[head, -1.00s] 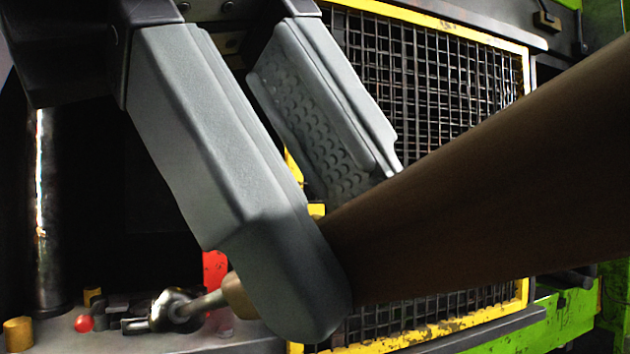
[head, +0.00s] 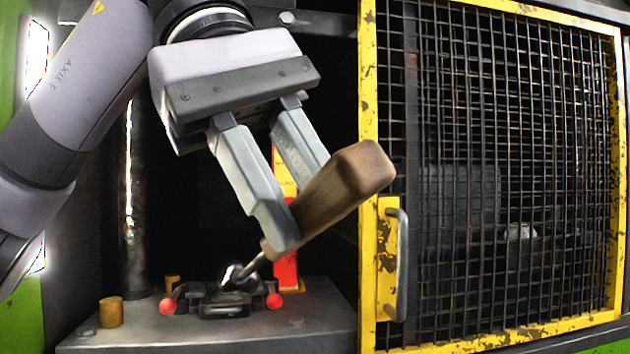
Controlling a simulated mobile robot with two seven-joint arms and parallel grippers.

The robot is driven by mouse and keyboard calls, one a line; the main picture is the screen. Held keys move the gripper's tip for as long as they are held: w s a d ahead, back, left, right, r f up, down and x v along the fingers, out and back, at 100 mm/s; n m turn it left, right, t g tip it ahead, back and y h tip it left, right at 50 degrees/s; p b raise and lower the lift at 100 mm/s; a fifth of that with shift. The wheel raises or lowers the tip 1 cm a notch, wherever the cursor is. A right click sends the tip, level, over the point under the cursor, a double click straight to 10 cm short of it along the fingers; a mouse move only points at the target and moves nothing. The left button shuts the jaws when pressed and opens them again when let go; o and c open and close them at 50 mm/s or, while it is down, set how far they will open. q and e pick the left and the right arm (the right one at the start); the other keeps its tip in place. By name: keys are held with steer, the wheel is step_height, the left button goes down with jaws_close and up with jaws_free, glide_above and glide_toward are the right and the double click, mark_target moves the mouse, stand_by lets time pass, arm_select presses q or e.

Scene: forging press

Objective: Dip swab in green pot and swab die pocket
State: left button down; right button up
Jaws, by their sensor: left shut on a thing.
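My left gripper (head: 285,205) is shut on the brown wooden handle of the swab (head: 352,178). The handle's thick end points up and right toward the camera. A thin metal rod runs down and left from it to a greyish rounded head. That head overlaps the dark die (head: 222,308) on the press bed; I cannot tell whether it touches the die or hangs just above it. The die pocket is mostly hidden behind the head. The green pot is not visible, and my right gripper is out of view.
Red balls (head: 167,305) flank the die, and brass-coloured posts (head: 111,312) stand on the grey bed (head: 160,338). A red and yellow block (head: 286,268) stands behind. A yellow-framed mesh guard (head: 368,130) with a grey handle (head: 402,265) is close at the right. A shiny column rises at left.

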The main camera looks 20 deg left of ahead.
arm_select(q)
steer(key=w+a+f+p, duration=0.1)
steer(key=w+a+f, duration=0.2)
steer(key=w+a, duration=0.6)
steer(key=shift+w+f, duration=0.15)
steer(key=shift+w, duration=0.3)
steer(key=shift+a+f+b, duration=0.1)
steer(key=shift+f+b, duration=0.45)
steer(key=shift+f, duration=0.6)
stand_by(1.2)
stand_by(1.3)
steer(key=shift+p, duration=0.35)
steer(key=shift+w+a+p, duration=0.2)
steer(key=shift+w+p, duration=0.05)
steer(key=shift+p, duration=0.2)
steer(key=shift+s+d, duration=0.1)
steer(key=shift+s, duration=0.05)
